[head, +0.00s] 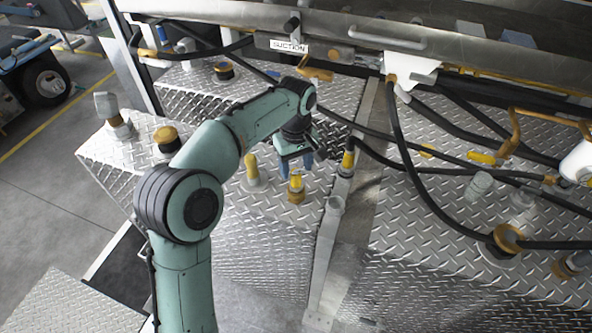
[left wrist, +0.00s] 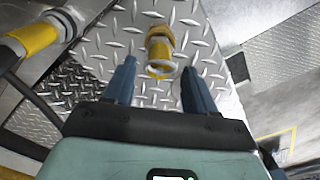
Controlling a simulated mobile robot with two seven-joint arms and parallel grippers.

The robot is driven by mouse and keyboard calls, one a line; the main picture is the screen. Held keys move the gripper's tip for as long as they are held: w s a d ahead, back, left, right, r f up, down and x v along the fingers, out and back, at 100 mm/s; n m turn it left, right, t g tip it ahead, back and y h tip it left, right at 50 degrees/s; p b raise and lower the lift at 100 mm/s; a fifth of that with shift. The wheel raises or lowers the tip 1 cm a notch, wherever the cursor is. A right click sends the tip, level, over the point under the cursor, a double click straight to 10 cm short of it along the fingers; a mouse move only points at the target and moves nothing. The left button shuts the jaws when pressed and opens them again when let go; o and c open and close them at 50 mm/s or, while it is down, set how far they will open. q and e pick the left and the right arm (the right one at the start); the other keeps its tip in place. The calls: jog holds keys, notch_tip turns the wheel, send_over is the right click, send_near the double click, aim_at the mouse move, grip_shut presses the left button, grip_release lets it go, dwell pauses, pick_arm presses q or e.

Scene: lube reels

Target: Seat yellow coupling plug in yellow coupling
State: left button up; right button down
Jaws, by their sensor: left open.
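My left gripper (head: 296,164) is open and empty, pointing down above the yellow coupling (head: 296,188), a brass fitting with a yellow band standing upright on the tread plate. In the left wrist view the coupling (left wrist: 160,52) shows between and beyond the open fingertips (left wrist: 158,68), with its pale round mouth facing the camera. The yellow coupling plug (head: 347,160), a yellow-banded end on a black hose, stands to the right of the gripper. It also shows at the upper left of the left wrist view (left wrist: 36,38), outside the fingers. My right gripper is out of view.
A pale fitting with a yellow top (head: 253,172) stands left of the coupling. Black hoses (head: 410,170) cross the right side. A steel rail (head: 350,35) and SUCTION sign (head: 289,46) are behind.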

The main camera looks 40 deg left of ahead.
pick_arm(q)
notch_tip(320, 180, up, 9)
jog(key=p, duration=0.2)
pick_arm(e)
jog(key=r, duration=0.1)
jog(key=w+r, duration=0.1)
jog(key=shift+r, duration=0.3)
